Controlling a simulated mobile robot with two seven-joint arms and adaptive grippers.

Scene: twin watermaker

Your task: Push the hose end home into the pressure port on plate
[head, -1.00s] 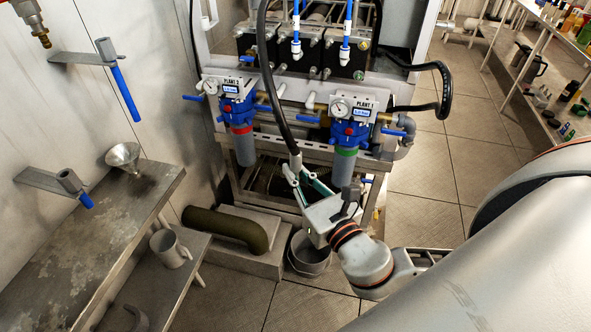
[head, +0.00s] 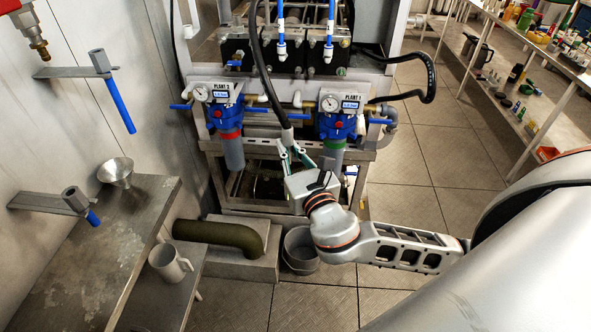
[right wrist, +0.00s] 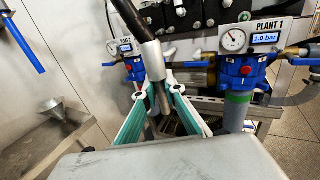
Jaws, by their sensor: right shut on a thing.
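My right gripper (head: 287,150) is shut on the end of a black hose (head: 266,75), in front of the rack and between the two blue filter units. In the right wrist view, the hose's pale grey collar (right wrist: 153,60) sits at the green-lined fingertips (right wrist: 154,86), and a metal tip below it runs down between the fingers. The hose rises from the collar, leaning left. Plate Plant 1 (head: 353,101) is right of the hose and plate Plant 2 (head: 222,91) left. I cannot tell which fitting is the pressure port. The hose end looks apart from both plates. My left gripper is out of view.
Grey filter bowls hang below both units, the Plant 1 bowl (head: 333,157) close right of my gripper. A bucket (head: 301,252) and a thick green pipe (head: 215,233) are below. A metal bench with a funnel (head: 116,172) and mug (head: 168,262) is left. Floor at right is clear.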

